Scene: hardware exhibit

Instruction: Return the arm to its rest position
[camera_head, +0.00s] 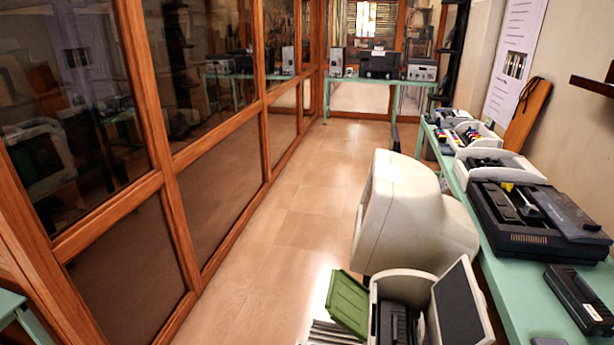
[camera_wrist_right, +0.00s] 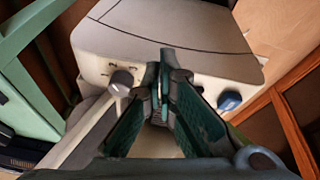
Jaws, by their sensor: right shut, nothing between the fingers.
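My right gripper (camera_wrist_right: 163,85) shows in the right wrist view, in the middle of the picture. Its dark green fingers are closed together with nothing between them. Behind the fingertips is a pale beige machine (camera_wrist_right: 165,28) with a grey knob (camera_wrist_right: 121,82) to the left and a blue knob (camera_wrist_right: 229,101) to the right. I cannot tell from this view whether the fingers touch it. Neither gripper shows in the head view, and the left one is in no view.
A beige monitor-like casing (camera_head: 400,222) and an open white machine (camera_head: 462,305) with a green flap (camera_head: 348,300) stand close in front. A green table (camera_head: 498,250) with printers runs along the right wall. Wood-framed glass (camera_head: 215,170) lines the left. The floor (camera_head: 290,225) between is clear.

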